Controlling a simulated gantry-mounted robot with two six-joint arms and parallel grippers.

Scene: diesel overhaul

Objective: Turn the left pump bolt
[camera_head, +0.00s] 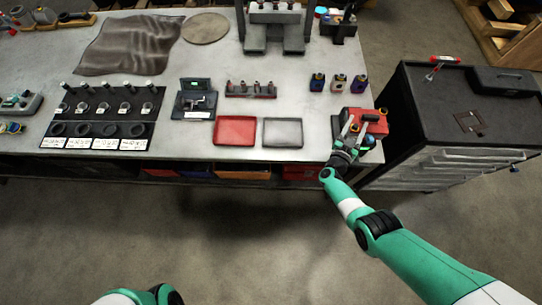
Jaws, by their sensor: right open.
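A red and dark assembly (376,119), which looks like the pump, stands at the right end of the workbench near the front corner. My right gripper (354,127) is at its front left side, with its fingers apart and pointing away toward the back. The fingers overlap the assembly in the picture, and I cannot tell whether they touch it. The left pump bolt is too small or hidden behind the gripper to make out. My left gripper is out of view; only a piece of my left arm shows at the bottom edge.
A red tray (235,131) and a grey tray (283,132) lie left of the gripper. Several small bottles (338,82) stand behind it. A black tool cabinet (450,110) stands close on the right. The floor in front is clear.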

